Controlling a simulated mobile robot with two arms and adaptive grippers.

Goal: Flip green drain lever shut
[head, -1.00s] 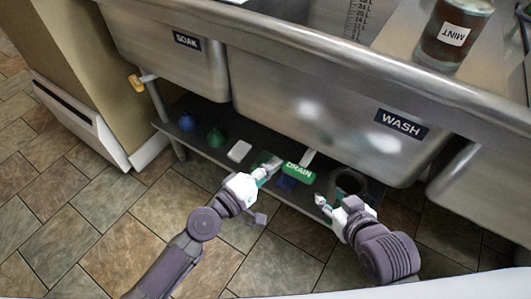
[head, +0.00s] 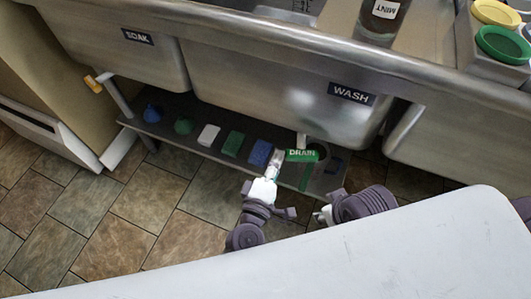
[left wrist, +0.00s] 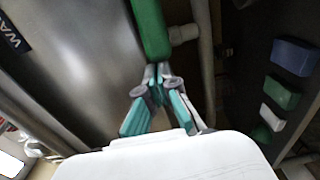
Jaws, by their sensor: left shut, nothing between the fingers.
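The green drain lever (head: 303,155), marked DRAIN, sits under the WASH basin (head: 300,107), beside a short pale drain pipe (head: 302,139). In the left wrist view the lever (left wrist: 151,28) is a green bar, with the pipe (left wrist: 184,34) to its right. My left gripper (head: 278,156) is shut and empty, with its tips at the lever's left end. In the left wrist view its fingertips (left wrist: 158,70) are close to the lever's near end; I cannot tell whether they touch. My right gripper (head: 325,214) is low on the right, largely hidden by its own arm.
A dark low shelf (head: 222,158) under the basins holds a blue sponge (head: 260,153), a green sponge (head: 232,143), a white block (head: 208,135) and two small round items, green and blue. A basin leg (head: 118,93) stands left. Tiled floor is open in front.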

